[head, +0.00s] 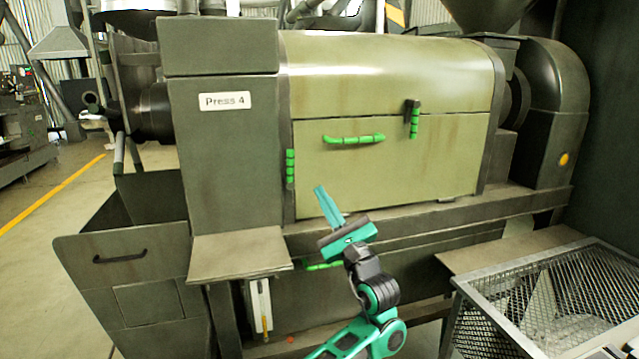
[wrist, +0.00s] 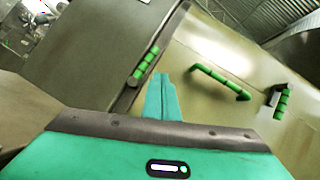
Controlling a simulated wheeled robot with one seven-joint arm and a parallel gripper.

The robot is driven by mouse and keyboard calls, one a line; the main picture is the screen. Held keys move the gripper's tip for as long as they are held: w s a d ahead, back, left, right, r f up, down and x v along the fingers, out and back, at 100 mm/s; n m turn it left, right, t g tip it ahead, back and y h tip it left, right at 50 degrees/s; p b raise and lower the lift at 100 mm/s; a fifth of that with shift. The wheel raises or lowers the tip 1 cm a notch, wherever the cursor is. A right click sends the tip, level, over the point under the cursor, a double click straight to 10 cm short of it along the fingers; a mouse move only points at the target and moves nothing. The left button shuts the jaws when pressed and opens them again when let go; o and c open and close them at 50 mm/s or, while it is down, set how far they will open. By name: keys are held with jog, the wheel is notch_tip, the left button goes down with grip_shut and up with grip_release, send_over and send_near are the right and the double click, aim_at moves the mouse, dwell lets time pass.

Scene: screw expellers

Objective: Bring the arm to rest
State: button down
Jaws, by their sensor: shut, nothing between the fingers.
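My gripper (head: 320,190) is teal, with its fingers together and nothing between them. In the head view it points up and to the left, in front of the lower left part of the press's closed door (head: 390,170). In the wrist view the shut fingers (wrist: 161,80) point at the press, just right of a green hinge (wrist: 146,64). I cannot tell how far the fingertips are from the door. My teal and black arm (head: 375,300) rises from the bottom of the head view.
The machine labelled "Press 4" (head: 225,101) fills the middle. Its door has a green handle (head: 353,139) and a green latch (head: 413,119). A ledge (head: 240,252) juts out left of my gripper. A mesh cage (head: 545,300) stands at lower right. Open floor (head: 50,240) lies at left.

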jog(key=x, duration=1)
jog(key=shift+w+a+r, duration=0.2)
jog(key=shift+w, duration=0.05)
jog(key=shift+d, duration=0.1)
dwell(0.5)
